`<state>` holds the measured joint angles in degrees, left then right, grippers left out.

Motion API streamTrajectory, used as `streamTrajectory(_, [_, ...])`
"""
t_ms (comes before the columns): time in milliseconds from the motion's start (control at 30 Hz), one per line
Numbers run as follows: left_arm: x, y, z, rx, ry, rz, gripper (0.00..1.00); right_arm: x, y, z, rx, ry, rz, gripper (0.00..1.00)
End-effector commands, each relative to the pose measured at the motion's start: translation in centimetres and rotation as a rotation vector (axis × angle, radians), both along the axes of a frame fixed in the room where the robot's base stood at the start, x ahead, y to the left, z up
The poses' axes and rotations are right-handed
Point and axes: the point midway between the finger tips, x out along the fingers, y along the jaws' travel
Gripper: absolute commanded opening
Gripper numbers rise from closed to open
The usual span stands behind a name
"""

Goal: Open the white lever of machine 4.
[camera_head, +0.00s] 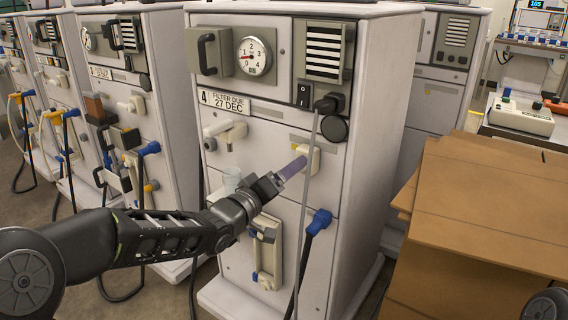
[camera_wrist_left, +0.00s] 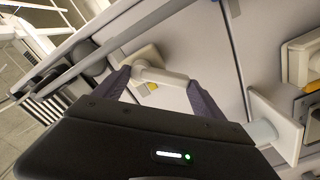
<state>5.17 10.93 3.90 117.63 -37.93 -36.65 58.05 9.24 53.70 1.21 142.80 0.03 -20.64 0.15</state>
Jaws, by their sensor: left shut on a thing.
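Machine 4 (camera_head: 270,120) stands upright in the middle of the head view, with a "4 FILTER DUE 27 DEC" label (camera_head: 223,103). A white lever (camera_head: 313,158) on a cream mount sits at the right of its front panel. My left gripper (camera_head: 294,168) reaches it from the lower left and partly hides it. In the left wrist view, the purple fingers (camera_wrist_left: 158,77) are on either side of the white lever (camera_wrist_left: 165,77), shut on it. The lever's mount (camera_wrist_left: 135,64) shows beside the fingers. My right gripper is out of view.
A grey cable (camera_head: 307,190) hangs from a black plug close to the gripper. Cardboard boxes (camera_head: 490,210) stand at right; other machines (camera_head: 165,90) at left.

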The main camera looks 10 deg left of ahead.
Motion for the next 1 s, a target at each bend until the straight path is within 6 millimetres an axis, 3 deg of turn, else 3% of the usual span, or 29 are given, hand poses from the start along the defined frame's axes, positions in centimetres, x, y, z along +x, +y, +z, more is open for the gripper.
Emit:
streamTrajectory(600, [-0.5, -1.2, -0.9, -0.520, 0.208, 0.002, 0.08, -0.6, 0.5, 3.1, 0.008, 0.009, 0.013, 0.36])
streamTrajectory(1000, [-0.7, -1.7, -1.2, -0.679, 0.271, 0.002, 0.08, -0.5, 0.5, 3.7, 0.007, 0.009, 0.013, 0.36])
